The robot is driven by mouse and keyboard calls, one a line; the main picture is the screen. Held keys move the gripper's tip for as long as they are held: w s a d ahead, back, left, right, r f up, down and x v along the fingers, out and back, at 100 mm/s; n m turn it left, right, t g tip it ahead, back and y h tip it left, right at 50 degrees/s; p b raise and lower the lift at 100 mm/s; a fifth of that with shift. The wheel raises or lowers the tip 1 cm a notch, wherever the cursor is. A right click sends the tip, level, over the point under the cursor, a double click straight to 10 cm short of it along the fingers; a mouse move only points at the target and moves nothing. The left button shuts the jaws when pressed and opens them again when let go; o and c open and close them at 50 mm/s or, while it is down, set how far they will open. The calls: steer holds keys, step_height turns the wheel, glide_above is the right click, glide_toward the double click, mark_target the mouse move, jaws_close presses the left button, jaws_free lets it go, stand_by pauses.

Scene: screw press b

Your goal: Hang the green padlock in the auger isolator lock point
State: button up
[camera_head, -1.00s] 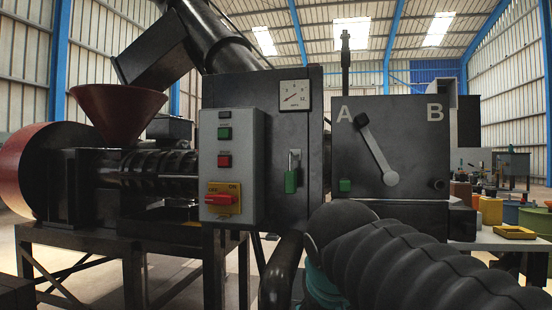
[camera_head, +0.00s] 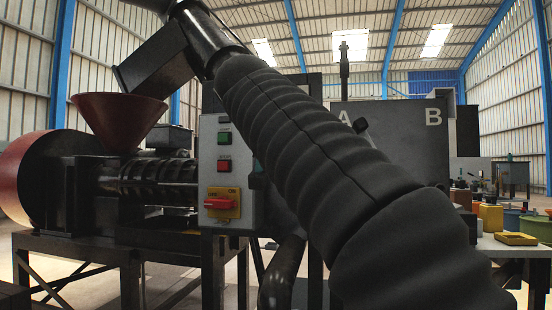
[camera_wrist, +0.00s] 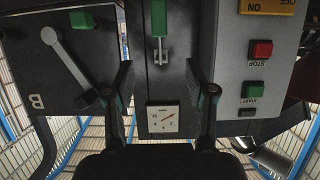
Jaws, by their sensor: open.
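In the wrist view, which is upside down, a green padlock (camera_wrist: 159,17) with a pale metal shackle shows at the top middle against the dark cabinet, partly cut off by the frame edge. A second green piece (camera_wrist: 82,19) is on the lever panel. My gripper (camera_wrist: 168,80) is open and empty, its two dark fingers apart in front of the cabinet, short of the padlock in the picture. A red rotary switch on a yellow plate (camera_head: 222,203) sits on the grey control box; whether it is the auger isolator is not readable.
The grey control box (camera_head: 212,150) has green and red buttons. A dial gauge (camera_wrist: 162,119) is on the cabinet. The panel marked A and B (camera_head: 400,125) has a lever (camera_wrist: 65,58). A red hopper (camera_head: 117,118) stands left; a table with containers (camera_head: 491,216) is right.

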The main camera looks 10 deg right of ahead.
steer(key=x, duration=1.3)
steer(key=shift+w+d+f, duration=0.15)
steer(key=shift+w+d, duration=0.05)
steer(key=shift+c, duration=0.2)
jaws_close()
